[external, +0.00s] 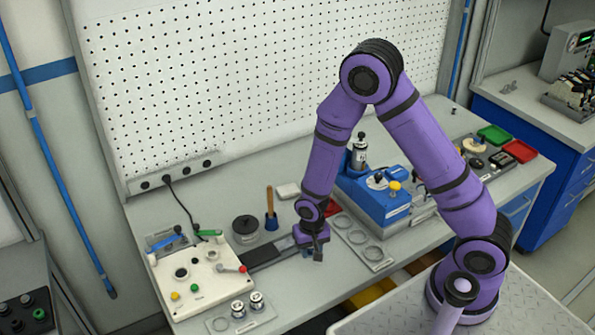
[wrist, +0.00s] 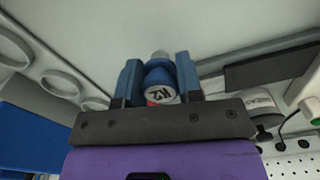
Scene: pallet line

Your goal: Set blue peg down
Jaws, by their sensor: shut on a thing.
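My gripper (external: 314,250) is low over the grey bench, near its front edge. In the wrist view my gripper (wrist: 158,80) has its two blue fingers closed around a blue peg (wrist: 157,75). The peg has a white end cap with dark lettering facing the camera and a pale grey part at the far end. In the external view the peg is mostly hidden by my gripper. I cannot tell whether the peg touches the bench.
A plate with several rings (external: 362,242) lies right of my gripper. A dark flat strip (external: 270,251) lies to its left, with a white control box (external: 200,278) beyond.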

